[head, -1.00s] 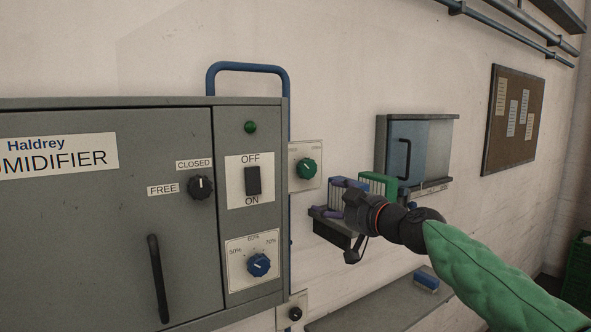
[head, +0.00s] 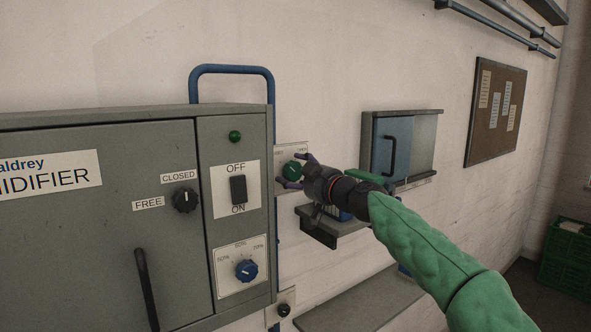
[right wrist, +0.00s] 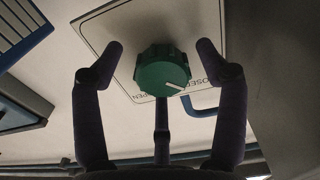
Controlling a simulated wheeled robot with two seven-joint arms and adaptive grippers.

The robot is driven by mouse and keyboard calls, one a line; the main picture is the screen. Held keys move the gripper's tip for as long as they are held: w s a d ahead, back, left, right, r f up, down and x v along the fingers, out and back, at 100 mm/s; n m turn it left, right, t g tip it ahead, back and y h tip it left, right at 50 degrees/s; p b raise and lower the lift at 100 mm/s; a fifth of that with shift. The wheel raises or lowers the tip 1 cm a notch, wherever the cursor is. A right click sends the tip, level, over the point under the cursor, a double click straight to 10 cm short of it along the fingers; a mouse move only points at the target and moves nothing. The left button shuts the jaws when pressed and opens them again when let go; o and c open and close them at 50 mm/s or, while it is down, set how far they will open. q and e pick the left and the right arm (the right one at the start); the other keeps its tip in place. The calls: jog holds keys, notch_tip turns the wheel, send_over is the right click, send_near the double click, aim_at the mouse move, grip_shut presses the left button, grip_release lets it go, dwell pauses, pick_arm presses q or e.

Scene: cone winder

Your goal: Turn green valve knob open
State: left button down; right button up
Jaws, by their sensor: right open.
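The green valve knob (head: 292,171) sits on a small white labelled plate (head: 283,187) on the wall, just right of the humidifier cabinet. It also shows in the right wrist view (right wrist: 161,72), with a white pointer line toward its lower right. My right gripper (head: 300,172) is at the knob, coming from the right. My left gripper is in no view.
The grey humidifier cabinet (head: 100,235) stands close on the left, with a black switch (head: 238,189) and blue dial (head: 246,270). A small shelf (head: 325,230) lies behind my right arm. A wall box (head: 400,147) hangs to the right.

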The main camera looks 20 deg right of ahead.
jog(key=shift+w+a, duration=0.1)
jog(key=shift+w, duration=0.2)
jog(key=c, duration=1.1)
jog(key=shift+f, duration=0.1)
